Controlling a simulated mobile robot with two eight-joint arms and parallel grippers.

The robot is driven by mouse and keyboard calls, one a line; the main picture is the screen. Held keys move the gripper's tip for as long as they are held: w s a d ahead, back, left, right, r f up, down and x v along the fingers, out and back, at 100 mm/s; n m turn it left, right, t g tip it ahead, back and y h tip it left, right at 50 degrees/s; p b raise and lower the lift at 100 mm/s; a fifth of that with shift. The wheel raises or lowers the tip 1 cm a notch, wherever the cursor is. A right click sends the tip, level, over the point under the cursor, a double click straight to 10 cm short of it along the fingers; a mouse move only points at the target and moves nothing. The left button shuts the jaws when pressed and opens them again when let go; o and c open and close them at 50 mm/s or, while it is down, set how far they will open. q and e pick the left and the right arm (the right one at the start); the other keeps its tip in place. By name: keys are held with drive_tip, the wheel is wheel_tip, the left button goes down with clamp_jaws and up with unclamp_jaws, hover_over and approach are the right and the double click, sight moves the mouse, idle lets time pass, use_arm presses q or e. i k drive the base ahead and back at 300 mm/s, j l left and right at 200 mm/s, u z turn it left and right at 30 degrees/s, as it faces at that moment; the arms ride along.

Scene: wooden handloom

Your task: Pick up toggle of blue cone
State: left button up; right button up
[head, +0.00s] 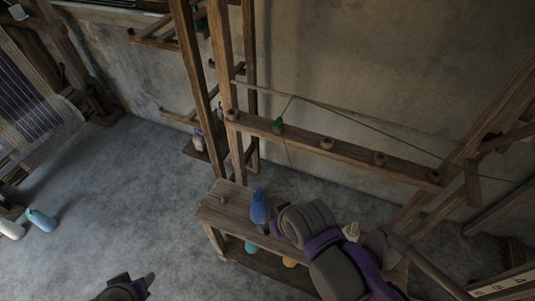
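The blue cone (260,207) stands on the wooden bench (225,212) in the head view. Its toggle is not clearly visible. A small brown knob (222,200) is on the bench to the left of the cone; I cannot tell whether it belongs to it. My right gripper (274,229) is just right of the cone's lower part, with my grey and purple arm behind it. Its fingers are mostly hidden, and I cannot tell whether it touches the cone. My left gripper (148,280) is low at the bottom edge, away from the bench.
A wooden rail (350,155) with several pegs runs above the bench. A green thread stretches right from a green piece (278,126) on it. A pale cone (352,232) stands beside my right arm. Teal and orange cones sit under the bench top.

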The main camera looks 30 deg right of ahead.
sight(260, 192)
drive_tip(key=i+j+z, duration=0.2)
drive_tip(key=z, duration=0.15)
drive_tip(key=i+j+z, duration=0.15)
drive_tip(key=z, duration=0.25)
drive_tip(key=i+j+z, duration=0.1)
drive_tip(key=j+z, duration=0.25)
